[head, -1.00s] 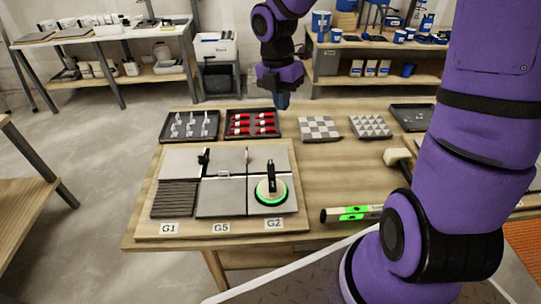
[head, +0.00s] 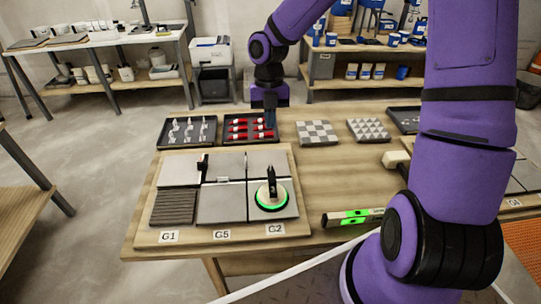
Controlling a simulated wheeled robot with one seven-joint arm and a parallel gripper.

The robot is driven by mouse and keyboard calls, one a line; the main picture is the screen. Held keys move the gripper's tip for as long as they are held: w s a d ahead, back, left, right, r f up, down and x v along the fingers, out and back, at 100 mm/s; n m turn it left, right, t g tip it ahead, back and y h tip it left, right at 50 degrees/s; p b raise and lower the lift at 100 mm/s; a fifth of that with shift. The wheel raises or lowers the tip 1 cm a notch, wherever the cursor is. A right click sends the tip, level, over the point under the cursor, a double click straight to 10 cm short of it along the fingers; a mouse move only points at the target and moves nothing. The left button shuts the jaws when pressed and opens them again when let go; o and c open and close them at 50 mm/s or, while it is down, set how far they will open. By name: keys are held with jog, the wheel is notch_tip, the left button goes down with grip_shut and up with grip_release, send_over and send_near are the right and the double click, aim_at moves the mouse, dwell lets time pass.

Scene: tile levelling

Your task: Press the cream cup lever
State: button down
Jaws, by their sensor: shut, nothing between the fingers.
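The cream suction cup (head: 271,199) sits on the right front grey tile above the G2 label. It is a round cream disc with a glowing green ring. Its black lever (head: 271,176) stands upright. My gripper (head: 270,123) is shut and empty. It is above the right side of the black tray of red pieces, behind the tile board and apart from the cup. The fingertips are small and dark here.
The tile board (head: 141,236) carries grey tiles and a ribbed tile, with a black clip (head: 203,165) between tiles. Behind are a tray of pale clips (head: 162,137) and the red-piece tray (head: 228,138). Patterned tiles (head: 317,132), a mallet (head: 396,160) and a green-lit level (head: 345,218) lie rightward.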

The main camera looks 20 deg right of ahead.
aim_at(271, 170)
jog(key=x, duration=1.2)
jog(key=shift+w+f, duration=0.35)
jog(key=shift+w+d+f, duration=0.1)
jog(key=shift+f, duration=0.5)
